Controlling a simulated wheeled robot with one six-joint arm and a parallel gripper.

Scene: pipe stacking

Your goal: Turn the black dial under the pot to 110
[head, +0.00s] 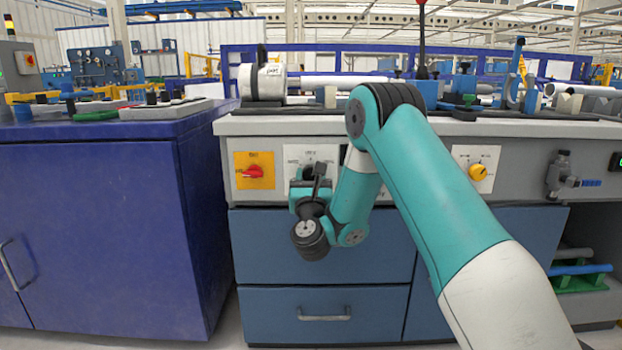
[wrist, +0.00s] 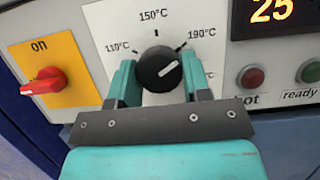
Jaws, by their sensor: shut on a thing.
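The black dial (wrist: 160,69) sits on a white plate marked 110°C, 150°C and 190°C in the wrist view. Its white pointer line aims up and right, roughly toward the 190°C mark. My gripper (wrist: 159,74) has one teal finger on each side of the dial and is shut on it. In the head view my gripper (head: 313,177) is at the white dial plate (head: 297,155) and hides the dial. The white pot (head: 262,82), with a small label, stands on the bench above.
A red switch (wrist: 44,81) on a yellow plate marked "on" is left of the dial. A display (wrist: 272,10) reads 25, above red (wrist: 251,76) and green (wrist: 310,71) buttons. A yellow knob (head: 478,172) is farther right. Blue drawers (head: 322,245) lie below.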

